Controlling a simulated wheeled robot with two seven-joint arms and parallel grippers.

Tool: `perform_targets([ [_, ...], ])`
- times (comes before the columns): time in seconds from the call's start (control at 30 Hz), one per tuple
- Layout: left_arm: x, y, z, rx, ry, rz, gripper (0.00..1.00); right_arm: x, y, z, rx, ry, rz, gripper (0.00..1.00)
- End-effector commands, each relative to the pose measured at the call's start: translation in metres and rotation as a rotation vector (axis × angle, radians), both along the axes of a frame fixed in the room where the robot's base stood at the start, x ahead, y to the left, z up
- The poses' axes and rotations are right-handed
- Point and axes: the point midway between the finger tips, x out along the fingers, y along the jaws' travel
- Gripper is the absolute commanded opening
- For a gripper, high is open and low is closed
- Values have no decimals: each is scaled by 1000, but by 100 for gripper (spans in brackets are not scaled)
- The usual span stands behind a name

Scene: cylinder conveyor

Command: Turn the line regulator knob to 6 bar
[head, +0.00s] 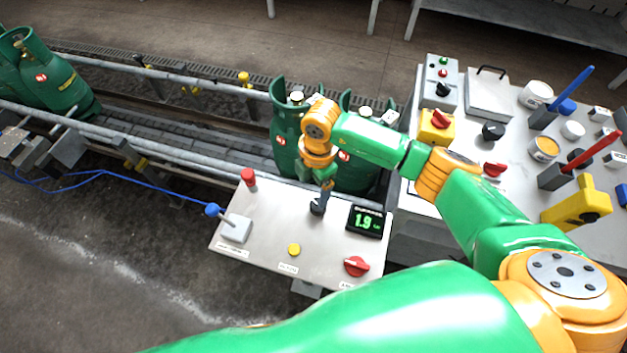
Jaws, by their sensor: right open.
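The black regulator knob (316,208) stands on the white control panel (264,222), left of a dark digital display (366,221). The display shows 1.9 in green; the unit beside it is too small to read surely. My right gripper (320,199) points down right at the knob, with its fingertips at or just above it. It is open. I cannot tell whether the fingers touch the knob or stand around it, because the gripper partly covers it. My left gripper is not in view.
The panel also carries a red button (249,178), a blue-tipped lever (213,210), a yellow button (293,250) and a red rotary switch (356,266). Green gas cylinders (286,130) stand on the conveyor (190,128) behind. A crowded bench (510,125) is at right.

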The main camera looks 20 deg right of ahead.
Motion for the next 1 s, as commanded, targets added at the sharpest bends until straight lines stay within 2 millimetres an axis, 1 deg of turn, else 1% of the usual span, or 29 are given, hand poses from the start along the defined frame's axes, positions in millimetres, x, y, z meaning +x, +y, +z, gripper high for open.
perform_targets([
  [0.03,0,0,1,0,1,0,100,3,-10,1,-45,-2,-23,83],
  [0.1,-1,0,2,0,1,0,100,3,-16,-6,-73,0,-38,83],
  [0.17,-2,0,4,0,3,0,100,2,-16,-17,-73,4,-40,83],
  [0.3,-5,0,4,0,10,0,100,1,-15,-47,-70,3,-36,83],
  [0.4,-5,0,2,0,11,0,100,2,-15,-62,-67,1,-36,83],
  [0.5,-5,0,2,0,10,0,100,2,-14,-68,-66,-1,-33,83],
  [0.7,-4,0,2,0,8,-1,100,2,-14,-69,-64,-2,-32,83],
  [0.73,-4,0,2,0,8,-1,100,2,-14,-69,-64,-2,-32,78],
  [0.77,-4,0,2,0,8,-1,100,2,-14,-69,-64,-2,-32,70],
  [0.8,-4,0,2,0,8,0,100,2,-14,-69,-64,-2,-32,59],
  [0.87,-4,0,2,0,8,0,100,2,-14,-69,-63,-1,-32,42],
  [0.9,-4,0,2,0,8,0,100,2,-14,-69,-63,-1,-32,32],
  [0.97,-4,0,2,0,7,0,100,2,-14,-69,-63,-1,-32,16],
  [1.0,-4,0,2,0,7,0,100,1,-14,-69,-63,-1,-32,5],
])
